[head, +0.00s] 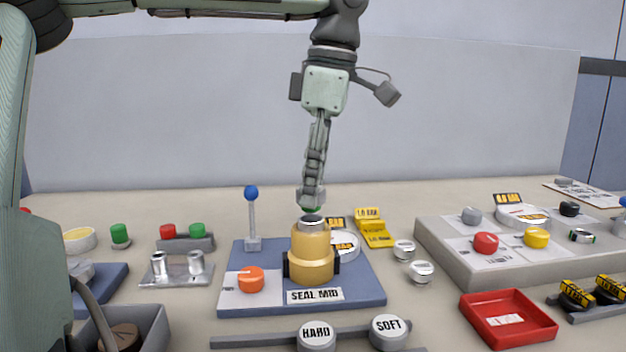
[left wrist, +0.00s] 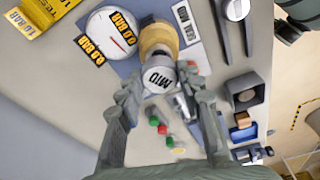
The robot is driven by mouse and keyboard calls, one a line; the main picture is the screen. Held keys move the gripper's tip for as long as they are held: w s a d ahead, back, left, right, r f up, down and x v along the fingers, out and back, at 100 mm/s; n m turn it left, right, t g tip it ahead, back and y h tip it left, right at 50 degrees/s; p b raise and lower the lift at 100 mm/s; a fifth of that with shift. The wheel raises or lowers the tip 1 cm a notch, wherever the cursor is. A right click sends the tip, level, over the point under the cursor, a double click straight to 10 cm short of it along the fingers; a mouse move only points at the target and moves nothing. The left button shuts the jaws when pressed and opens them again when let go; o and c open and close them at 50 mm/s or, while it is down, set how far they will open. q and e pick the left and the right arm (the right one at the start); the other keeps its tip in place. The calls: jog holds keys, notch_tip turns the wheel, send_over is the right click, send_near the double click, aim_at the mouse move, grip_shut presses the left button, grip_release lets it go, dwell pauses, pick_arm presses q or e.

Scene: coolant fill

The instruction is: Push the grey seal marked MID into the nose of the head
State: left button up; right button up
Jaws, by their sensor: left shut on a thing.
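The yellow-brass head (head: 312,255) stands upright on a blue base plate (head: 365,292) with a "SEAL MID" sign (head: 315,295) in front. My left gripper (head: 311,203) points down over its nose. In the left wrist view my left gripper (left wrist: 158,88) is shut on the grey seal marked MID (left wrist: 158,78), its white marked face towards the camera. The seal lines up with the brass head (left wrist: 158,38). In the head view a grey end (head: 312,221) shows at the nose below the fingertips; how deep it sits I cannot tell.
A blue-knobbed lever (head: 251,212) and an orange knob (head: 250,279) stand left of the head. A round gauge (head: 345,243) is behind it. HARD (head: 316,336) and SOFT (head: 389,331) pieces are in front. A red tray (head: 508,320) lies at right.

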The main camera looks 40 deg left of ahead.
dwell(0.4)
pick_arm(q)
jog(key=shift+f+b, duration=0.55)
jog(key=shift+f, duration=0.7)
jog(key=o, duration=1.1)
jog(key=shift+o, duration=0.2)
notch_tip(320, 180, up, 12)
jog(key=w+d, duration=0.1)
jog(key=shift+d, duration=0.25)
jog(key=shift+f, duration=0.1)
